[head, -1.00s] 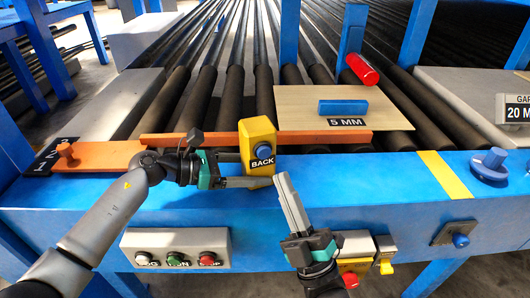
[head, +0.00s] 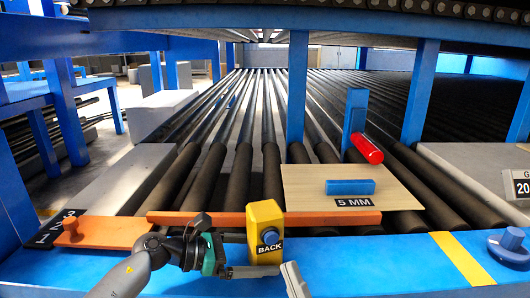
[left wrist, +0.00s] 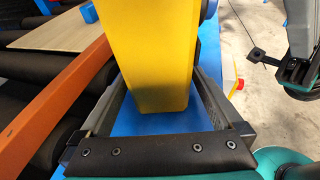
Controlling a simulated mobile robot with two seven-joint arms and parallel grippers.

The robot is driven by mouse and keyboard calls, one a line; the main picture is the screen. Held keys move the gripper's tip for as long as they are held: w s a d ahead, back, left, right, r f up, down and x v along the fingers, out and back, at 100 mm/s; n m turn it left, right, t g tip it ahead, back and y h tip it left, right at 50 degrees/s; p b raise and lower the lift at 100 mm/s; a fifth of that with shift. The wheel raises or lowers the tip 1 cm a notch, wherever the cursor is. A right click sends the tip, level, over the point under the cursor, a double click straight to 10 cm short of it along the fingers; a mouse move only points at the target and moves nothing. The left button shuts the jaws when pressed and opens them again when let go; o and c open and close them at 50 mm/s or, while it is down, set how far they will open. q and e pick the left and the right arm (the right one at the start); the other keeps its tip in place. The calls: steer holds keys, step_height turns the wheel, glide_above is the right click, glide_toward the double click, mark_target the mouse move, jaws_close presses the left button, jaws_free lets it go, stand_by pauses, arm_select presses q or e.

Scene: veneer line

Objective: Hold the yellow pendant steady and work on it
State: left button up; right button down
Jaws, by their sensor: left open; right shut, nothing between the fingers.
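The yellow pendant (head: 264,218) stands upright at the front edge of the roller line, with a dark blue button and a BACK label on its front. My left gripper (head: 258,256) is open, with its fingers on either side of the pendant's lower part. In the left wrist view the pendant (left wrist: 158,50) fills the space between the two fingers, with a narrow gap showing at the left finger; contact is unclear. My right gripper (head: 291,270) is shut and empty, just right of and in front of the pendant; only its finger tips show at the bottom edge.
An orange rail (head: 340,219) runs behind the pendant. A veneer sheet (head: 310,181) bears a blue block (head: 350,187) and a 5 MM label. A red cylinder (head: 367,148) lies beyond. A blue knob (head: 508,243) sits at the right of the blue beam (head: 385,268).

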arm_select(q)
steer(key=v, duration=1.2)
